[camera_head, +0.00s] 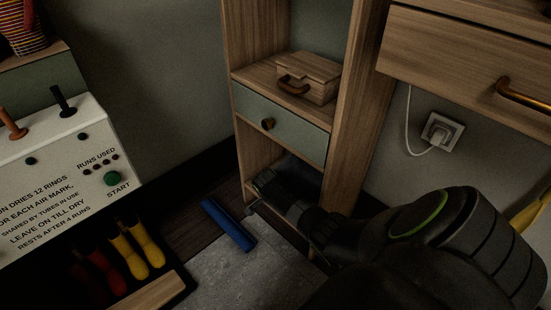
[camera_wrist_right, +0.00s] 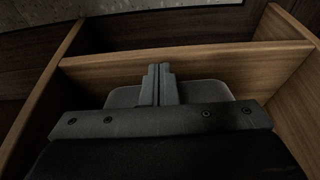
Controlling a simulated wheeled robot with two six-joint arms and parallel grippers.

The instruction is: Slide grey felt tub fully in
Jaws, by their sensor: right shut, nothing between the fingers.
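A dark grey surface (camera_head: 301,170), apparently the grey felt tub, shows in the bottom opening of the wooden shelf unit (camera_head: 247,158), below its green-fronted drawer. My arm hides much of it, and I cannot tell how far in it sits. My right gripper (camera_head: 262,181) is at the left front of that opening. In the right wrist view its fingers (camera_wrist_right: 157,70) are shut and empty, pointing towards a wooden board. A rounded grey shape (camera_wrist_right: 207,93) shows behind the fingers; I cannot tell whether it is the tub. My left gripper is not in view.
The green drawer (camera_head: 290,131) with a round knob is above the opening, and a wooden box (camera_head: 316,82) sits on the shelf above. A blue cylinder (camera_head: 229,225) lies on the floor. A white control panel (camera_head: 60,150) and boots (camera_head: 143,245) are at left; a socket (camera_head: 441,132) is at right.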

